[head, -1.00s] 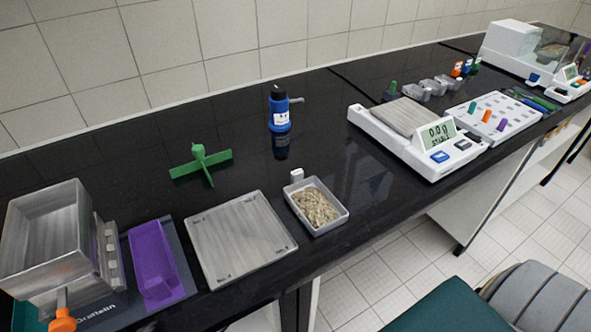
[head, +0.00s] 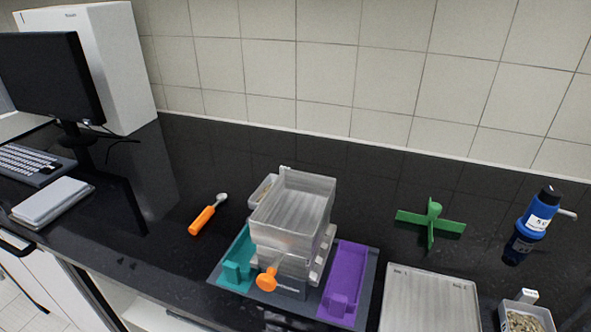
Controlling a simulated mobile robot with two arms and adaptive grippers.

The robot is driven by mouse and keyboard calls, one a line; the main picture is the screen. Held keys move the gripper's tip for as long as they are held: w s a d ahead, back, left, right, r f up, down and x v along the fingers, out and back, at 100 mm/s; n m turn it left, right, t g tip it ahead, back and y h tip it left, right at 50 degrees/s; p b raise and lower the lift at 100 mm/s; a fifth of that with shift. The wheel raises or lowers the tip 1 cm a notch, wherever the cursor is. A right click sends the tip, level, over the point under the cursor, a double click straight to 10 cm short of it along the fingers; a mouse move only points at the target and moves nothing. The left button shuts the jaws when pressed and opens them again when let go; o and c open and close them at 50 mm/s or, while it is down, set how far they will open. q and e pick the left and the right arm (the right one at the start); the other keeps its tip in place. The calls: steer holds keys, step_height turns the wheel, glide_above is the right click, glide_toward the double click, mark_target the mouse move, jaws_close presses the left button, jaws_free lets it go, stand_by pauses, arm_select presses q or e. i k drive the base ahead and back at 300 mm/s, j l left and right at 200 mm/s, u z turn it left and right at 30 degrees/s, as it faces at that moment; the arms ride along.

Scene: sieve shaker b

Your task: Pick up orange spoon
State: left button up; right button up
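The orange spoon (head: 204,218) lies on the black bench top in the head view, left of the sieve shaker (head: 291,224). Its thick orange handle points toward the front edge, and its small grey bowl end points back and to the right. Nothing covers it, and bare bench surrounds it. Neither of my grippers shows in the head view.
The shaker, with an orange knob (head: 267,279), stands between a teal tray (head: 237,262) and a purple tray (head: 345,283). A green cross-shaped piece (head: 431,220) and blue bottle (head: 535,217) are right. A monitor (head: 50,78), keyboard (head: 31,166) and closed notebook (head: 52,201) are left.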

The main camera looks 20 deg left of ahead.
mark_target(209, 212)
steer(key=u, duration=0.75)
steer(key=j+z, duration=0.25)
steer(key=j, duration=0.25)
